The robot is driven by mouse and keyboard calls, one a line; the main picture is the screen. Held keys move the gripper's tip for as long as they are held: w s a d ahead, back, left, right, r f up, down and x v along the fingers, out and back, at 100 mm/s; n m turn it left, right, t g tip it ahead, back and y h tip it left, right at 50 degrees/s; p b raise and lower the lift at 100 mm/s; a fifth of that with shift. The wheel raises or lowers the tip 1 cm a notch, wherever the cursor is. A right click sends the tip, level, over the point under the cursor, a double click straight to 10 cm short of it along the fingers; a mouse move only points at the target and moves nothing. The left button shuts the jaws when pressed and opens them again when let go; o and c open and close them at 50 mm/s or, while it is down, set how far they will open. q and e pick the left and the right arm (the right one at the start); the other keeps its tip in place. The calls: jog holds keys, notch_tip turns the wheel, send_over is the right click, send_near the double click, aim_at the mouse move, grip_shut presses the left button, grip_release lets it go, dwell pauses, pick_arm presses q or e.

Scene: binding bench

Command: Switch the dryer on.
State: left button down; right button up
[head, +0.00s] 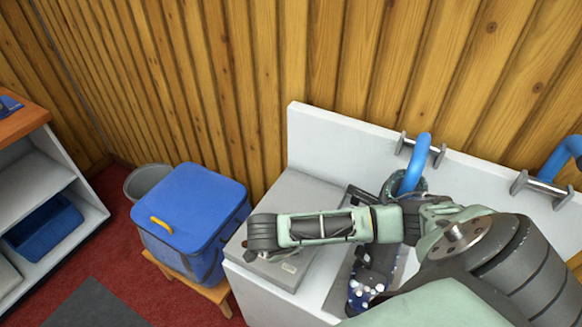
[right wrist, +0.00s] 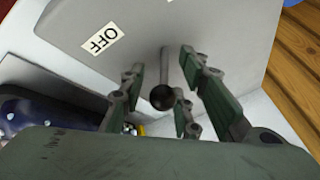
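The dryer looks to be the light grey box (head: 303,196) on the white bench in the head view; a small label on its front is too small to read there. In the right wrist view, its grey face (right wrist: 225,25) bears an OFF label (right wrist: 99,40) and a thin lever with a round black knob (right wrist: 162,97). My right gripper (right wrist: 162,63) is open, its fingers on either side of the lever with visible gaps. In the head view my right arm reaches across the bench, and I cannot make out its fingers. My left gripper is out of view.
A blue lidded box (head: 195,205) stands on a wooden stool left of the bench. A grey bin (head: 146,180) and a shelf unit (head: 40,185) are further left. A dark speckled object (head: 362,292) lies under my arm. Blue hooked handles (head: 415,160) stand behind.

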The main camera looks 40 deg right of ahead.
jog(key=shift+c, duration=0.5)
grip_shut()
jog(key=shift+s, duration=0.1)
jog(key=shift+a+f, duration=0.1)
jog(key=shift+w+a+n+g+h+b, duration=0.25)
jog(key=shift+w+g+h+b, duration=0.2)
jog(key=shift+g, duration=0.45)
jog(key=shift+w+g, duration=0.1)
jog(key=shift+g, duration=0.3)
jog(key=shift+c, duration=0.2)
grip_release()
jog(key=shift+r, duration=0.2)
jog(key=shift+o, duration=0.7)
